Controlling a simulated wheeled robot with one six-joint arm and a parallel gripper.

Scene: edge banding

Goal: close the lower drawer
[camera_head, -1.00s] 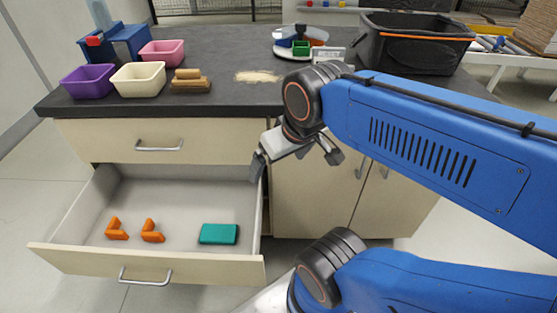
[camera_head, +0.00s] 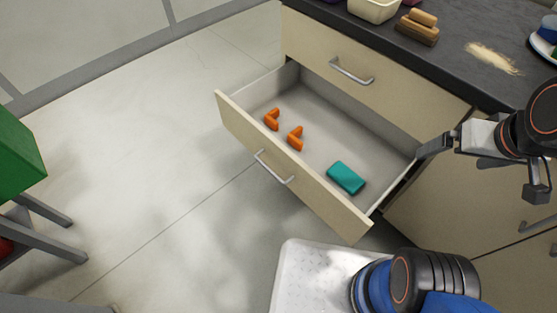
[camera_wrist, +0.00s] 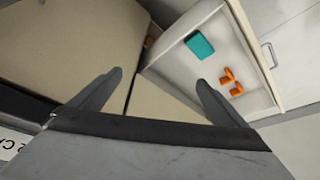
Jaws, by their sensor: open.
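The lower drawer (camera_head: 240,113) is pulled far out from the cabinet, with a metal handle (camera_head: 273,167) on its front. Inside lie two orange L-shaped pieces (camera_head: 295,138) and a teal block (camera_head: 346,178). The drawer also shows in the wrist view (camera_wrist: 178,66), with its handle (camera_wrist: 269,55) at the right. My gripper (camera_head: 482,160) is open and empty, near the cabinet front at the right side of the drawer, away from the handle. In the wrist view its two fingers (camera_wrist: 158,95) stand wide apart with nothing between them.
The upper drawer (camera_head: 400,95) is shut. The dark countertop (camera_head: 450,70) holds a cream bin (camera_head: 374,8), a wooden brush (camera_head: 417,28) and a pile of dust (camera_head: 494,57). A green box (camera_head: 15,155) on a stand is at the left.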

